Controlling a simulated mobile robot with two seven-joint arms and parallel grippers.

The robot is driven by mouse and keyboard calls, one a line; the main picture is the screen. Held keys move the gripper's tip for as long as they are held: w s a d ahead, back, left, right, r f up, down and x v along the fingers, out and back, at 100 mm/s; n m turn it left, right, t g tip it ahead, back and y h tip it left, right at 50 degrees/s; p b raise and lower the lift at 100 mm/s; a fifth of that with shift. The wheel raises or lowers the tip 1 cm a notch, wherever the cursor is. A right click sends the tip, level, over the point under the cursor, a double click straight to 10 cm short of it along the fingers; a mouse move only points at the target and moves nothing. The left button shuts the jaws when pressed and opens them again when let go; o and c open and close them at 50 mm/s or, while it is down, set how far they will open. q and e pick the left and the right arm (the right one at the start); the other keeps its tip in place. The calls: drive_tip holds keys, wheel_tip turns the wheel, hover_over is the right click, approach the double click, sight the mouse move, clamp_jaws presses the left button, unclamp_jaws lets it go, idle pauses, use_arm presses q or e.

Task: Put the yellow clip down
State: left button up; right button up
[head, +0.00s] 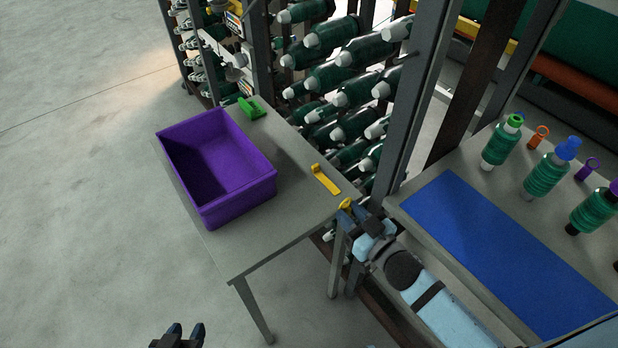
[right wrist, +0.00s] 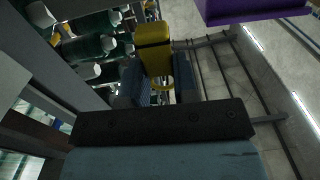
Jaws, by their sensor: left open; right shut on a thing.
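The yellow clip (head: 345,204) is in the fingers of my right gripper (head: 353,215), by the right front corner of the grey table (head: 262,252). In the right wrist view the clip (right wrist: 153,48) stands out beyond the two fingers (right wrist: 160,85), with a ring-like part between them. I cannot tell whether it touches the table. A flat yellow piece with a raised end (head: 326,181) lies on the table just beyond the clip. My left gripper (head: 184,332) is open and empty over the floor at the bottom edge.
A purple bin (head: 250,190) stands on the table, with a green piece (head: 250,108) behind it. A rack of green bobbins (head: 335,85) and a grey post (head: 415,100) stand close by. A second table with a blue mat (head: 490,240) and several bobbins is right.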

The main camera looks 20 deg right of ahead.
drive_tip(key=x, duration=0.8)
drive_tip(key=shift+w+a, duration=0.15)
drive_tip(key=shift+w, duration=0.2)
drive_tip(key=x, duration=0.2)
drive_tip(key=f+x, duration=0.1)
drive_tip(key=shift+w+a, duration=0.15)
drive_tip(key=shift+w, duration=0.2)
drive_tip(key=shift+r, duration=0.15)
drive_tip(key=shift+s, duration=0.1)
drive_tip(key=o, duration=0.9)
